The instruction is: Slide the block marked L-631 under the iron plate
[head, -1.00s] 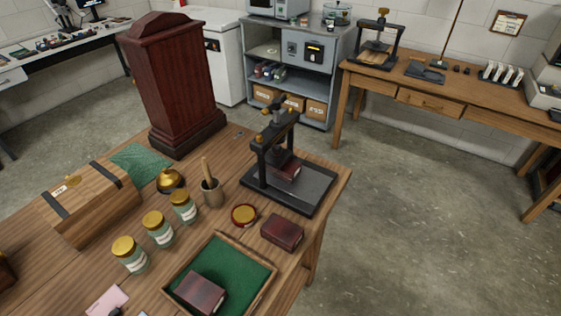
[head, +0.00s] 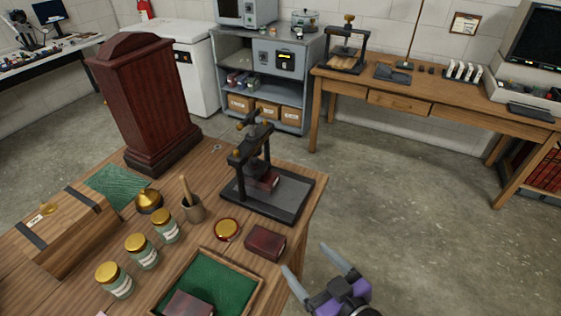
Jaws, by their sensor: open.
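A black iron press (head: 285,200) stands on the wooden table, with its upright frame and screw over a flat base. A dark red block (head: 267,181) sits on that base beneath the screw, and the press frame partly hides it. The iron plate is hard to make out there. A second dark red block (head: 265,242) lies on the table in front of the press. A third block (head: 188,304) lies in the green-lined tray (head: 229,262), cut off by the picture's lower edge. No L-631 mark is readable. My gripper (head: 316,273) is open and empty, right of the table edge.
Several gold-lidded jars (head: 142,251), a mortar (head: 193,209), a red-rimmed round dish (head: 227,229) and a wooden chest (head: 68,232) stand left of the blocks. A tall dark red case (head: 145,100) stands behind. Open floor lies to the right.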

